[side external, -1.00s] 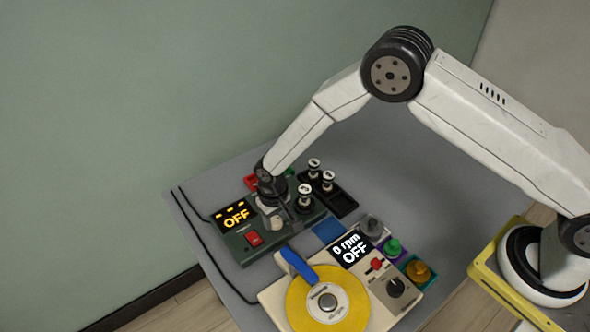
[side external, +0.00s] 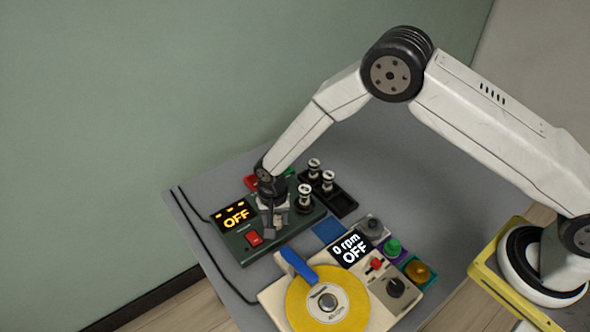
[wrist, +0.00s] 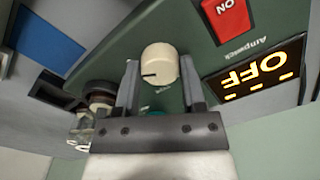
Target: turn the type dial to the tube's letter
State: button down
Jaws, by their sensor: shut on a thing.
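A green tester (side external: 240,250) stands on the table, with a display (side external: 236,216) reading OFF under short dashes. It also shows in the wrist view (wrist: 255,76). A cream round dial (wrist: 160,65) with a dark pointer line sits on the panel. My gripper (wrist: 160,72) is shut on the dial, one finger on either side; the side external view shows my gripper (side external: 274,228) low over the panel. A tube (side external: 305,196) stands upright at the tester's right end, and its glass end shows in the wrist view (wrist: 82,130). The letters around the dial are unreadable.
A red switch (side external: 254,238) is close to my gripper. Two more tubes (side external: 328,180) stand in a black tray (side external: 343,204). A cream machine with a yellow disc (side external: 312,310), blue arm (side external: 296,264) and display reading 0 rpm OFF (side external: 350,248) is in front.

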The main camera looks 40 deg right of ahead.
aim_at(275, 220)
jog(key=shift+c, duration=0.9)
grip_release()
jog(key=shift+r, duration=0.1)
jog(key=shift+r, duration=3.8)
